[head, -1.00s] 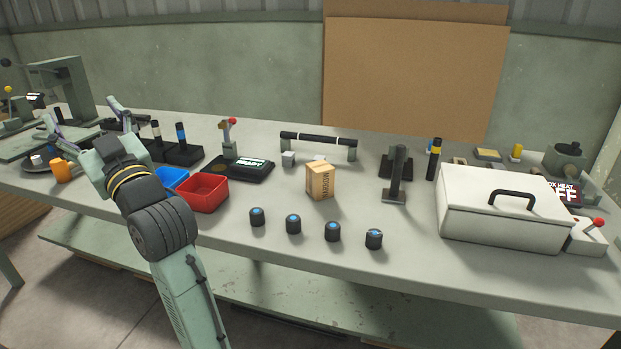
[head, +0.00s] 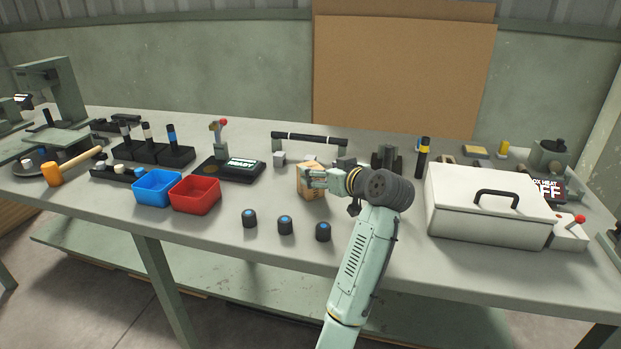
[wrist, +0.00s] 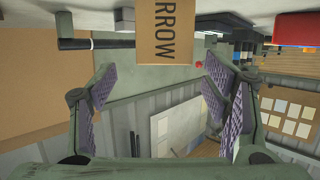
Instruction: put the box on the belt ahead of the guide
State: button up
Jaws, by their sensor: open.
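The small cardboard box (head: 310,194) stands on the bench near its middle, partly hidden by my gripper in the head view. In the wrist view the box (wrist: 165,32) shows at the top centre, with dark lettering on its face. My gripper (head: 316,179) is at the box, reaching in from the right in the head view. In the wrist view my gripper (wrist: 160,75) is open, its two purple-padded fingers spread to either side with a gap to the box. I cannot pick out a belt or a guide with certainty.
A black bar on posts (head: 309,138) stands behind the box. A red bin (head: 195,195) and a blue bin (head: 158,188) are to the left. Several black round knobs (head: 285,225) line the front. A white lidded case (head: 480,205) stands at right.

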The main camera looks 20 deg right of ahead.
aim_at(311, 167)
jog(key=p+x, duration=0.1)
jog(key=x, duration=0.1)
jog(key=p+x, duration=0.1)
jog(key=x, duration=0.2)
jog(key=shift+a+r+p, duration=0.1)
jog(key=shift+a+p, duration=0.15)
jog(key=shift+p, duration=0.05)
jog(key=shift+w, duration=0.25)
jog(key=shift+c, duration=0.3)
